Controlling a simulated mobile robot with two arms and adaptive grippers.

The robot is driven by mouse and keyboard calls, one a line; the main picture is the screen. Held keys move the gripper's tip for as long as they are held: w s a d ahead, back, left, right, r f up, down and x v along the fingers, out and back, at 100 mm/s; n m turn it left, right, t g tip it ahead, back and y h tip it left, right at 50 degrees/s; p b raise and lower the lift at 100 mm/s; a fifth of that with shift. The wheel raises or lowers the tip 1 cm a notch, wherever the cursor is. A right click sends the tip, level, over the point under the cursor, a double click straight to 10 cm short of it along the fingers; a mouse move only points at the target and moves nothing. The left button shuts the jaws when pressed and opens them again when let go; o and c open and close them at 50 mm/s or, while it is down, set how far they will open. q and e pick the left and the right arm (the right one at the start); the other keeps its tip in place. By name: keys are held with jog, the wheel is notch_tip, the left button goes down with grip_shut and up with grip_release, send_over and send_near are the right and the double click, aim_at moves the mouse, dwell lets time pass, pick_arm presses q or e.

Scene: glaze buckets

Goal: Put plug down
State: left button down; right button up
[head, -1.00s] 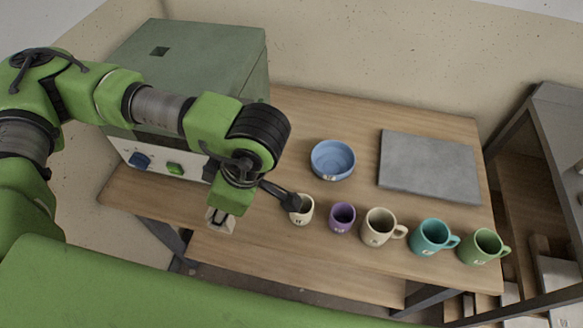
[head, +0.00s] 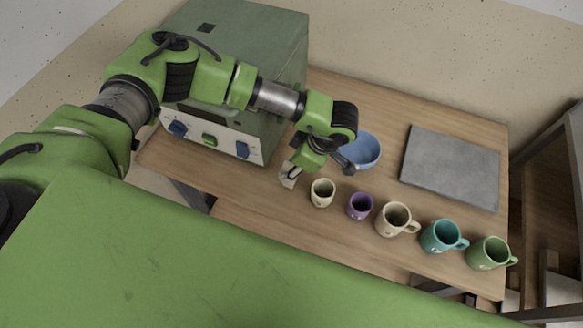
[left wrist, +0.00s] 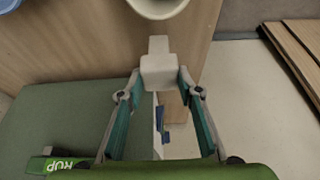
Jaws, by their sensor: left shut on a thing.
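My left gripper (head: 292,170) is shut on a small pale plug (head: 288,180) in the head view. It holds the plug over the front left part of the wooden table, just left of the small cream cup (head: 322,193). In the left wrist view the plug (left wrist: 158,72) is a whitish block with a narrower end, between the two fingertips of my left gripper (left wrist: 158,84). The cream cup (left wrist: 158,6) shows beyond it at the top edge. I cannot tell whether the plug touches the table. My right gripper is not in view.
A grey-green kiln-like box (head: 245,60) with knobs stands left on the table (head: 385,120). A purple cup (head: 360,206), beige mug (head: 396,219), teal mug (head: 443,237) and green mug (head: 489,253) line the front. Behind are a blue bowl (head: 362,150) and grey slab (head: 450,168).

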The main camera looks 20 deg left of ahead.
pick_arm(q)
jog(key=shift+f, duration=0.85)
jog(key=shift+f, duration=0.2)
jog(key=c, duration=1.5)
grip_release()
jog(key=shift+o, duration=0.2)
jog(key=shift+r, duration=0.1)
